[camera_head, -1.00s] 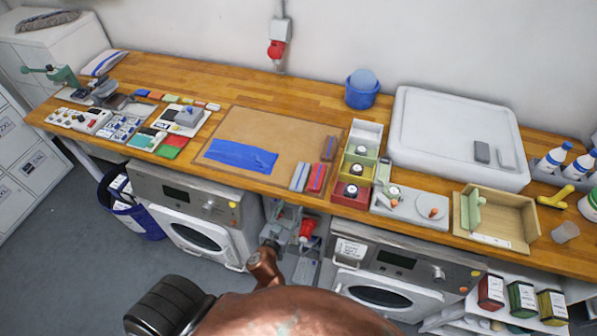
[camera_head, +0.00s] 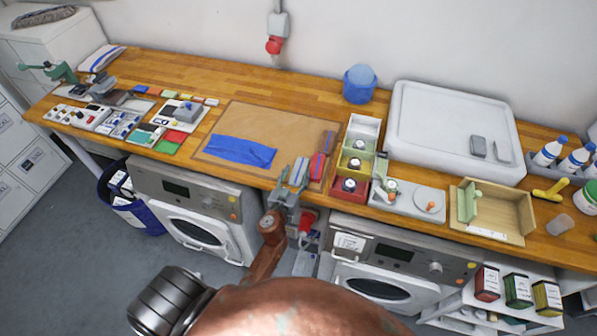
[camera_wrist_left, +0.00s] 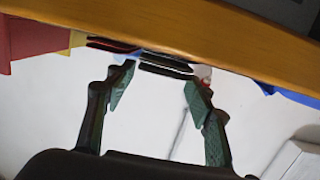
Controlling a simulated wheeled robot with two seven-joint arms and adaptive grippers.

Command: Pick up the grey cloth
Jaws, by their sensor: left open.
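A small folded grey cloth with a blue stripe (camera_head: 299,172) lies at the front edge of the worktop, beside a folded red cloth (camera_head: 318,167). My left gripper (camera_head: 286,188) is open and empty at the worktop's front edge, just in front of the grey cloth and partly overlapping it in the head view. In the left wrist view my left gripper (camera_wrist_left: 157,88) has its two fingers spread apart below the wooden edge. My right gripper is not in view.
A blue cloth (camera_head: 241,151) lies on the brown mat (camera_head: 270,124). Coloured bins (camera_head: 349,184) stand right of the cloths. The wooden worktop edge (camera_wrist_left: 220,35) crosses the wrist view above the fingers. Machines (camera_head: 196,225) stand below the worktop.

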